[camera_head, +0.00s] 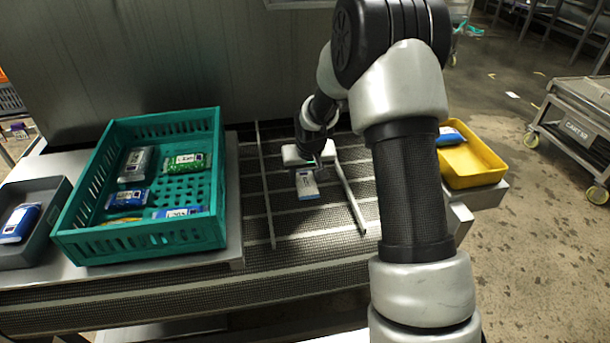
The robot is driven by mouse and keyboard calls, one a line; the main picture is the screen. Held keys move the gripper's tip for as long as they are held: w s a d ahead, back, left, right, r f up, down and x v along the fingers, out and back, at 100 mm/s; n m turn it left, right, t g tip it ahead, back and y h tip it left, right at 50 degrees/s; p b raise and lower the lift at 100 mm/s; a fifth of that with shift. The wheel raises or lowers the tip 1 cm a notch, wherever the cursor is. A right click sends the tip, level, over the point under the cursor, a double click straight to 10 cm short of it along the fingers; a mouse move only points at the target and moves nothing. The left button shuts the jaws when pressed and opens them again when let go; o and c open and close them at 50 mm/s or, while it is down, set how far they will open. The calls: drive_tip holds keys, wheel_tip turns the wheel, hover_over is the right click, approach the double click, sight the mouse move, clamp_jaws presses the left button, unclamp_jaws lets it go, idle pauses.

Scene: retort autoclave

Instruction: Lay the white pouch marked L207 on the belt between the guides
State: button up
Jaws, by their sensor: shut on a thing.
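A white pouch with a blue end (307,184) is at my gripper, low over the belt; its mark is too small to read. My gripper (309,164) is shut on the pouch's far end, and the fingers are partly hidden. The dark mesh belt (310,221) runs below, crossed by pale bars. The left guide (265,190) and the right guide (350,190) are thin metal rails, and the pouch is between them in the picture. I cannot tell whether the pouch touches the belt.
A green crate (140,240) with several pouches stands left of the belt. A grey bin (28,255) with a blue pouch is at far left. A yellow tray (478,168) with a blue-and-white pouch is at right, partly behind my arm. A cart (580,120) stands on the floor at far right.

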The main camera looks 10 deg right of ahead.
drive_tip(key=shift+f+b, duration=0.5)
drive_tip(key=shift+f, duration=0.1)
drive_tip(key=o, duration=1.3)
drive_tip(key=shift+c, duration=0.2)
